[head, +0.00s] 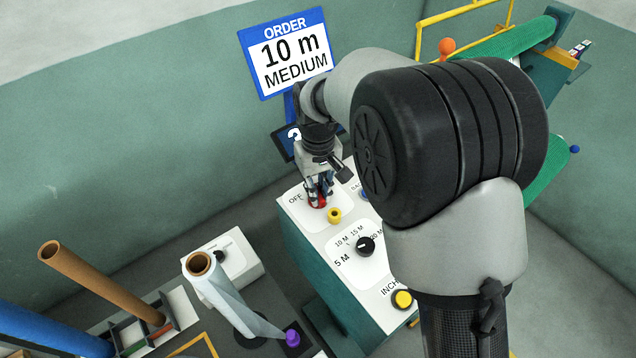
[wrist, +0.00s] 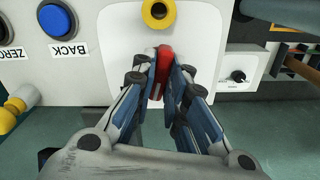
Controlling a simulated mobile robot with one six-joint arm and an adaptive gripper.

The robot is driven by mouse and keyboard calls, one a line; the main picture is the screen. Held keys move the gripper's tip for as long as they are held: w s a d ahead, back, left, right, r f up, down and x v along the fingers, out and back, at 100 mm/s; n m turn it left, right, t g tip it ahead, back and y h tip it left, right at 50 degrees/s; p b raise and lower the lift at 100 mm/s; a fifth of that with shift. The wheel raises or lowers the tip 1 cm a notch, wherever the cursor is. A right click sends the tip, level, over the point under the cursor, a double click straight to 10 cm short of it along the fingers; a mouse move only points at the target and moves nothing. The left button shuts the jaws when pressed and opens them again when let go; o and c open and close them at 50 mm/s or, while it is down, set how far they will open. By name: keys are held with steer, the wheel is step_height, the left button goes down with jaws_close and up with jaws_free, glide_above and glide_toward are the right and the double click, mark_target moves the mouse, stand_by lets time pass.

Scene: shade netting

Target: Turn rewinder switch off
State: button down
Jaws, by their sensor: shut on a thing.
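The control panel (head: 318,235) is a white-topped console with a green side. Its red switch (head: 317,201) sits at the panel's far left end by the OFF label (head: 295,199). My gripper (head: 318,190) reaches down onto this switch from above. In the wrist view, my gripper (wrist: 166,85) has its blue-grey fingers closed on both sides of the red switch handle (wrist: 161,72). The lower part of the handle is hidden between the fingers. A yellow ring-shaped part (wrist: 158,12) is just beyond the switch, and the head view also shows it (head: 334,215).
A black dial (head: 365,246) with metre marks and a yellow INCH button (head: 402,299) lie nearer on the panel. The order sign (head: 287,52) reads 10 m MEDIUM. Tubes (head: 98,287) and a purple-capped item (head: 292,338) stand at lower left. Green rolls (head: 515,38) are at upper right.

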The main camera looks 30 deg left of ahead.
steer(key=n+p, duration=0.2)
steer(key=n, duration=0.4)
steer(key=shift+r+n+p, duration=0.1)
steer(key=shift+n+p, duration=0.2)
steer(key=shift+p, duration=0.1)
steer(key=n+p, duration=0.1)
steer(key=n, duration=0.4)
steer(key=shift+n, duration=0.3)
steer(key=c, duration=1.6)
jaws_free()
step_height(320, 180, up, 12)
